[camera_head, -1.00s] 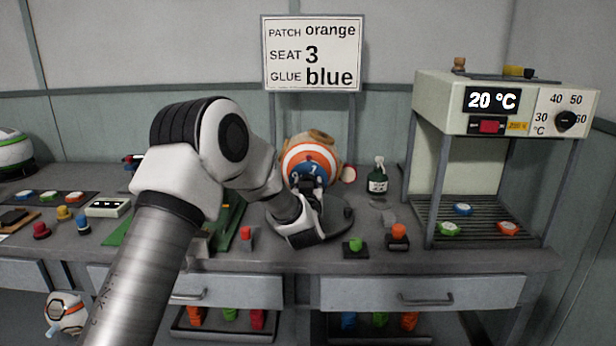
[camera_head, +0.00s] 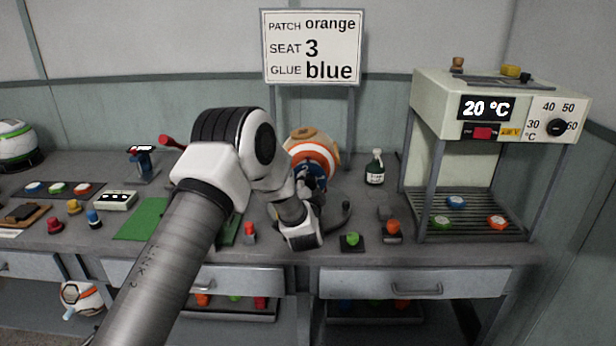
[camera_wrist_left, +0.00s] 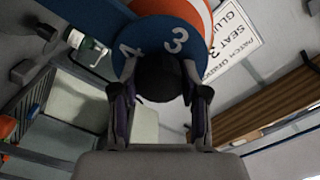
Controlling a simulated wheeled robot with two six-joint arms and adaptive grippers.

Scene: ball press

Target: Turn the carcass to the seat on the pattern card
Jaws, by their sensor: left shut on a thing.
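The pattern card (camera_head: 312,46) stands upright at the back and reads patch orange, seat 3, glue blue. The carcass (camera_head: 314,150) is a ball with orange and white rings, a tan top and a blue numbered face, below the card. My left gripper (camera_head: 312,186) is in front of it and partly hides its lower part. In the left wrist view the gripper (camera_wrist_left: 160,95) is shut on a dark round knob (camera_wrist_left: 160,76) in front of the blue face (camera_wrist_left: 150,35). The numbers 3 and 4 show on that face. My right gripper is not in view.
The press oven (camera_head: 500,110) reading 20 °C stands at right.

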